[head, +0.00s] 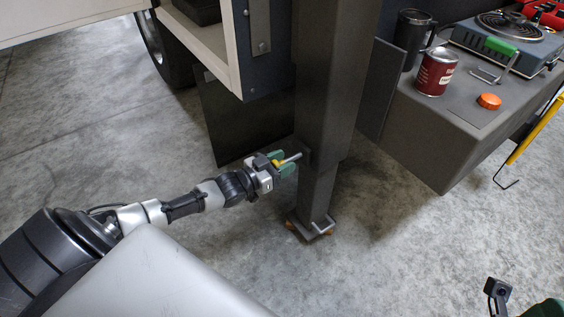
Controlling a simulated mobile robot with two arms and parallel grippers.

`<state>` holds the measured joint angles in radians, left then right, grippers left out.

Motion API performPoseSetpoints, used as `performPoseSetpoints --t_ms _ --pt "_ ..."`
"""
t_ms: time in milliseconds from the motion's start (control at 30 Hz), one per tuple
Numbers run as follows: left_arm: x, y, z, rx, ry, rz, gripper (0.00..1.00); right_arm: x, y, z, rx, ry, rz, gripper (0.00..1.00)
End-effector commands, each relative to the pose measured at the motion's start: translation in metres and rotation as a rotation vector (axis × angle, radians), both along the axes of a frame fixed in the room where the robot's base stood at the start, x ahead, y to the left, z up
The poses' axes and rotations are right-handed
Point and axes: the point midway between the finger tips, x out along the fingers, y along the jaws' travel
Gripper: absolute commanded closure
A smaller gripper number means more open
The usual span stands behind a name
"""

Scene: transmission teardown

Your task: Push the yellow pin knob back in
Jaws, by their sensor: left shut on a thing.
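The yellow pin knob (276,163) is a small yellow piece between the green fingers of my left gripper (284,164). The gripper is shut on it. A light metal pin (292,158) runs from the knob toward the dark square leg (318,185). Whether the pin's tip is in the leg or only touches its side, I cannot tell. The fingers hide part of the knob. Of my right arm, only a dark and green part shows at the bottom right corner; its fingertips are not in view.
The leg stands on a metal foot (312,228) on the concrete floor (400,245). A grey bench (455,125) at the right holds a red can (436,72), a black mug (411,38), an orange cap (489,101) and a hot plate (503,28). A dark flap hangs behind the gripper.

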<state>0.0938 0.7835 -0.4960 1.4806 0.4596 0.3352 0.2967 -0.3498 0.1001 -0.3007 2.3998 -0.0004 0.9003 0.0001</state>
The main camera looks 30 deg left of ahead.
Motion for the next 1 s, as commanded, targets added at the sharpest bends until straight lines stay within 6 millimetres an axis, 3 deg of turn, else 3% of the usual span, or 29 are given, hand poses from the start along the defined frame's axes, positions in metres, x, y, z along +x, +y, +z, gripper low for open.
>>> performPoseSetpoints --t_ms 133,400,700,733,867,1000 --pt "0.006 -0.002 -0.001 -0.001 -0.003 0.0 0.99 0.0 0.0 -0.003 0.0 0.0 0.0 0.61" --pt "0.039 -0.016 -0.001 0.0 -0.001 0.0 0.99 0.0 0.0 -0.015 0.0 0.001 0.0 0.61" --pt "0.042 -0.017 0.001 0.0 -0.001 0.001 0.99 0.0 0.0 -0.014 0.0 0.001 0.0 0.61" --pt "0.042 -0.017 0.001 0.0 -0.001 0.001 0.53 0.0 0.0 -0.014 0.0 0.001 0.0 0.61" --pt "0.041 -0.017 0.0 0.0 -0.001 0.0 0.33 0.0 0.0 -0.014 0.0 0.001 0.0 0.61" --pt "0.041 -0.017 0.0 0.0 0.0 0.0 0.31 0.0 0.0 -0.014 -0.001 0.001 -0.001 0.61"
